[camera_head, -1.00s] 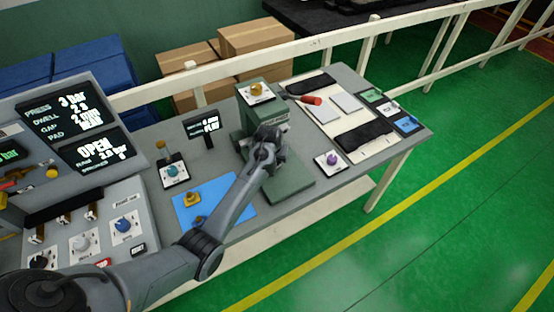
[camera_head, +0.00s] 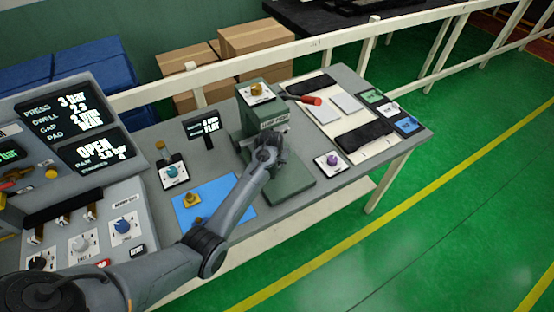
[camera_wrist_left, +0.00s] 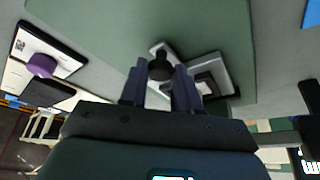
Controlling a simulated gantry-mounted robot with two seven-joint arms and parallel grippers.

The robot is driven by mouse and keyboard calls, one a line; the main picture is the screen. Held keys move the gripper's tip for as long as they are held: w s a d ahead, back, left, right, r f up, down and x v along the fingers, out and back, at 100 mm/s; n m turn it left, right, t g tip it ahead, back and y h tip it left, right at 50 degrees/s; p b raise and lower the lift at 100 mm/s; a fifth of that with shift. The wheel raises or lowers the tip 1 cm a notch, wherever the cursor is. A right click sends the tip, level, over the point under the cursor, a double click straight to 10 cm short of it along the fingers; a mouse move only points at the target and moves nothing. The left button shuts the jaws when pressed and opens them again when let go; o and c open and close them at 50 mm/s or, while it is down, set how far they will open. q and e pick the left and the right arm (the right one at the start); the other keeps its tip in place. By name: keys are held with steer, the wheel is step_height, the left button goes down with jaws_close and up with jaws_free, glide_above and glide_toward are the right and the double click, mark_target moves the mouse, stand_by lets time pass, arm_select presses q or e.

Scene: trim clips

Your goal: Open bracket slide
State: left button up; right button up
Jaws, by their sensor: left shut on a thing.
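The green press (camera_head: 262,115) stands on the grey bench with its base plate (camera_head: 290,185) in front. In the left wrist view, a metal bracket slide (camera_wrist_left: 216,68) lies on the green surface and carries a dark round knob (camera_wrist_left: 160,66). My left gripper (camera_wrist_left: 160,85) is shut on the knob, one finger on each side. In the head view my left gripper (camera_head: 266,156) is at the front of the press, and my own wrist hides the bracket and knob. My right gripper is not in view.
A purple knob (camera_head: 333,160) on a white plate sits right of the base. A blue mat (camera_head: 215,198) with brass-coloured parts lies to the left. A cream board (camera_head: 340,118) with dark pads and a red-handled tool (camera_head: 311,100) lies at the right. A small display (camera_head: 203,127) stands behind.

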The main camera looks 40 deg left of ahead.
arm_select(q)
jaws_close()
steer(key=shift+d+r, duration=0.1)
steer(key=shift+d, duration=0.05)
steer(key=s+d+p, duration=0.1)
steer(key=d+p, duration=0.2)
steer(key=s+d+p, duration=0.1)
steer(key=d+p, duration=0.2)
steer(key=d, duration=0.1)
steer(key=s+d+p, duration=0.2)
steer(key=d+p, duration=0.1)
steer(key=shift+d+p, duration=0.15)
steer(key=shift+p, duration=0.2)
steer(key=shift+s+d, duration=0.15)
steer(key=shift+d, duration=0.05)
steer(key=o, duration=0.9)
jaws_free()
steer(key=shift+o, duration=0.2)
